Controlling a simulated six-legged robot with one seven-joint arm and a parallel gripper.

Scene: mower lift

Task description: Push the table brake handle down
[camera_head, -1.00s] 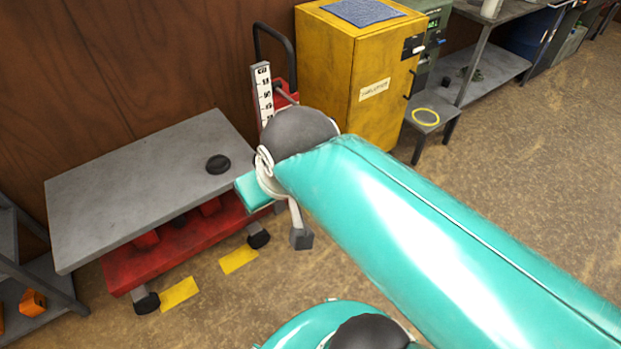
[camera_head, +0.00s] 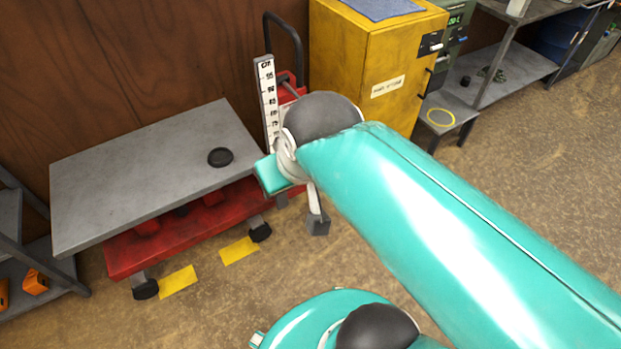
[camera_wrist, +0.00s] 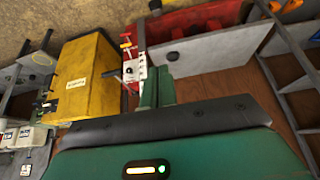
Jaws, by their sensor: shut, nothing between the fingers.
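The lift table stands against the wooden wall, with a grey top (camera_head: 120,185), a red base (camera_head: 170,240) and black casters. A black disc (camera_head: 220,157) lies on its top. In the wrist view the lift's red end (camera_wrist: 127,42) and its white scale (camera_wrist: 135,68) show beyond my fingers. I cannot clearly pick out the brake handle. A grey block (camera_head: 318,226) hangs low at the table's right end; I cannot tell what it belongs to. My gripper (camera_wrist: 157,82) is shut and empty, near the lift's scale in the picture; contact cannot be told. My arm hides part of this end.
A yellow cabinet (camera_head: 365,85) stands right of the lift, with a small grey stool (camera_head: 445,112) beside it. A shelf (camera_head: 40,250) with orange items is at the left. Yellow strips (camera_head: 178,281) mark the floor. The floor at right is clear.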

